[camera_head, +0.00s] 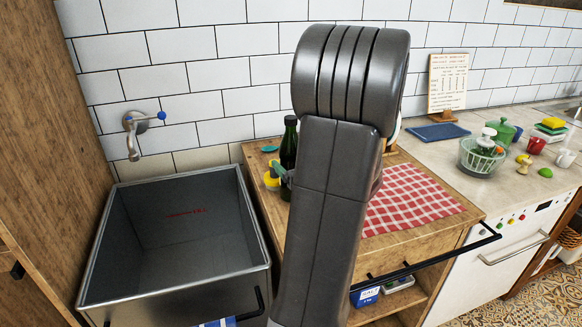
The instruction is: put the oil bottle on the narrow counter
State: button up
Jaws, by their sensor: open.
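A dark green glass bottle (289,146), which looks like the oil bottle, stands upright on the narrow wooden counter (270,208) between the sink and the white-fronted unit. My grey arm rises in front and hides part of the counter and the bottle's right side. A small grey-green piece, which seems to be the tip of my gripper (283,174), shows left of my arm at the bottle's lower part. The rest of my gripper is hidden behind my arm. I cannot tell whether it touches the bottle.
A yellow container (271,176) and a teal dish (269,149) are close to the bottle. A red checked cloth (410,200) covers the counter's right part. A deep metal sink (92,262) is at left; a black rail (430,264) runs along the front.

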jog(key=x, duration=0.4)
jog(key=shift+w+a+r, duration=0.1)
jog(key=c, duration=1.6)
jog(key=shift+r, duration=0.1)
jog(key=shift+c, duration=0.4)
